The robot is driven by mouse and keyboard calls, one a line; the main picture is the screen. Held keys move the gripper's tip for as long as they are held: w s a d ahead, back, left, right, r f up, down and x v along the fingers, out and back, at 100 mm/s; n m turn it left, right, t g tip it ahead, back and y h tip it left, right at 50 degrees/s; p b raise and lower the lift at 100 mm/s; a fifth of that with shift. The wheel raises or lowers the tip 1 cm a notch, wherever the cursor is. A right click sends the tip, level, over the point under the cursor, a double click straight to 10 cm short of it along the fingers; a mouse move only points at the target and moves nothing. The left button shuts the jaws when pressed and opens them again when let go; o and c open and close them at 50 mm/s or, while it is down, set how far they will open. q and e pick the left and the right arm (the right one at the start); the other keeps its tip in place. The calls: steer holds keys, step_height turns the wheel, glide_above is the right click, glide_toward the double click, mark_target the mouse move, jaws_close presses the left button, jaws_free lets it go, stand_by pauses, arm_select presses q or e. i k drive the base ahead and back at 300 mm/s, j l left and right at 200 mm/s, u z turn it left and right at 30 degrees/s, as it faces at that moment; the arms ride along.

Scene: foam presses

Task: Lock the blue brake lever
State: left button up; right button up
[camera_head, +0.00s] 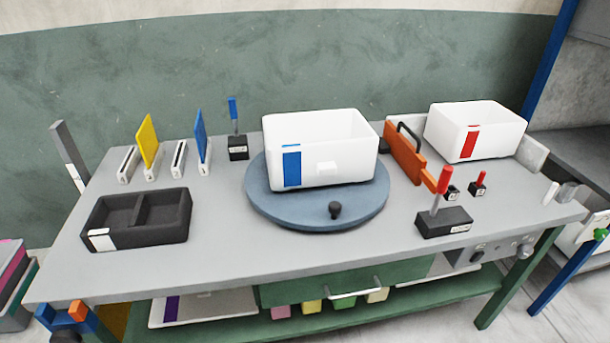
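The blue lever (233,109) stands roughly upright on a small black base (238,149) at the back of the grey table, just left of the blue round turntable (258,205). The base has a white label that is too small to read. A white bin with a blue label (340,160) sits on the turntable, right of the lever. A larger lever with a red handle (443,180) rises from a black base (444,222) at the front right. Neither of my grippers shows in this view.
A black divided tray (140,243) lies at the front left. Yellow (148,139) and blue (200,136) panels stand in slotted holders behind it. An orange block with a black handle (404,158) and a red-labelled white bin (500,128) stand right. The table's front middle is clear.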

mark_target(231, 100)
steer(key=i+j+z, duration=0.15)
steer(key=j+z, duration=0.2)
steer(key=i+j+z, duration=0.15)
steer(key=j+z, duration=0.2)
